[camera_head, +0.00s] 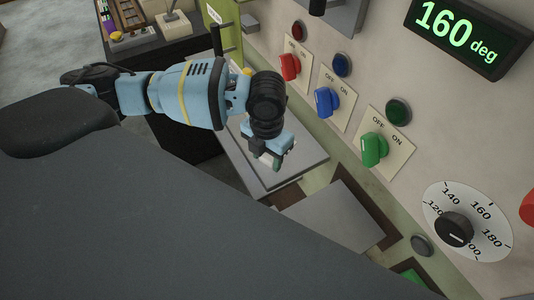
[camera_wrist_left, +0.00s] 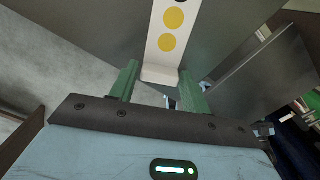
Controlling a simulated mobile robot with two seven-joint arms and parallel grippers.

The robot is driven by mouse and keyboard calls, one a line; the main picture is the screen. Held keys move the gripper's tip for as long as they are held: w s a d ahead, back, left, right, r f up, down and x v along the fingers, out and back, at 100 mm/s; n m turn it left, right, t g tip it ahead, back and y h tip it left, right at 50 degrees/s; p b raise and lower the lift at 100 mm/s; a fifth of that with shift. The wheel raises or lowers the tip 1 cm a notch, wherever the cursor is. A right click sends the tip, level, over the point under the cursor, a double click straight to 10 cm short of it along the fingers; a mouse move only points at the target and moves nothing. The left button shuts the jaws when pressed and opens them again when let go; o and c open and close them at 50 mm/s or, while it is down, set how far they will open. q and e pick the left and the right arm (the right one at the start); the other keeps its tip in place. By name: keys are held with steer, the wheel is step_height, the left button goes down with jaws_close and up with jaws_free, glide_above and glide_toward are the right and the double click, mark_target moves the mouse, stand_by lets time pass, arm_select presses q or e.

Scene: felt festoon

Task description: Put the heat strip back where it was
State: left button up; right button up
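A white strip with yellow round spots (camera_wrist_left: 160,66), which looks like the heat strip, shows in the left wrist view, its near end between my fingers. I cannot make it out in the head view. My left gripper (camera_head: 270,163) points down over a light grey plate (camera_head: 305,161) beside the control panel. In the left wrist view the green fingers (camera_wrist_left: 158,80) stand apart on both sides of the strip's end, with a gap at the left. My right gripper is not in view.
The panel has a red knob (camera_head: 289,66), a blue knob (camera_head: 326,101), a green knob (camera_head: 373,149) and a temperature dial (camera_head: 487,217). The green display (camera_head: 461,31) reads 160 deg. Another grey plate (camera_head: 333,217) lies right of my gripper. A dark bench with small items (camera_head: 160,38) is behind.

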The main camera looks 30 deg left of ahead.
arm_select(q)
steer(key=shift+o, duration=1.2)
steer(key=shift+r, duration=0.15)
step_height(320, 180, up, 12)
steer(key=shift+p, duration=0.45)
